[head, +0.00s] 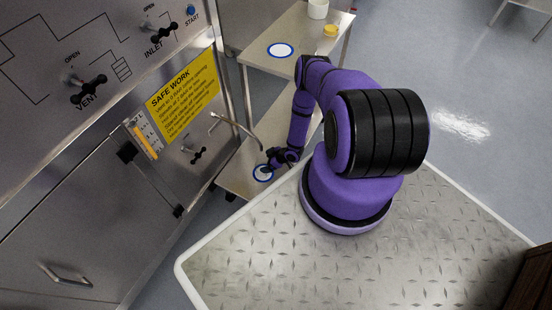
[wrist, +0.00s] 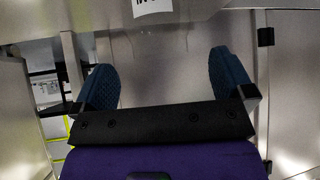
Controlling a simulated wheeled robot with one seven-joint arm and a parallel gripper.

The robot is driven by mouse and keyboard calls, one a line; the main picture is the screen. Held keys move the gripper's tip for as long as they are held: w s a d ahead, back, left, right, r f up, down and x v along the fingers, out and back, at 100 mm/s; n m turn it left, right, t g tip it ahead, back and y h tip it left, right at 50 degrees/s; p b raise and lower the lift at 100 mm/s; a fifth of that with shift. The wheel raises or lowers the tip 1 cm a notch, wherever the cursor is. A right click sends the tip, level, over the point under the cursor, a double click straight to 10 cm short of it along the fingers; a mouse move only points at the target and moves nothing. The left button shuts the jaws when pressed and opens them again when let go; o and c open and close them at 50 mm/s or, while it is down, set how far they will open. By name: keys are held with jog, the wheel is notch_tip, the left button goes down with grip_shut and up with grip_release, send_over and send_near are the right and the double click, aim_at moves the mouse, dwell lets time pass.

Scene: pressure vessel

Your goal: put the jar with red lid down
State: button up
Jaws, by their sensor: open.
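I see no jar with a red lid in either view.
A steel side table (head: 310,47) holds another blue-rimmed white disc (head: 280,50), a white container (head: 318,9) and a small yellow item (head: 330,30). A bent metal spout (head: 235,126) sticks out from the cabinet (head: 75,185), close to my gripper. Open floor lies right.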

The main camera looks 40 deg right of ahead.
jog(key=v, duration=0.8)
jog(key=shift+s+a+r, duration=0.1)
jog(key=shift+s, duration=0.05)
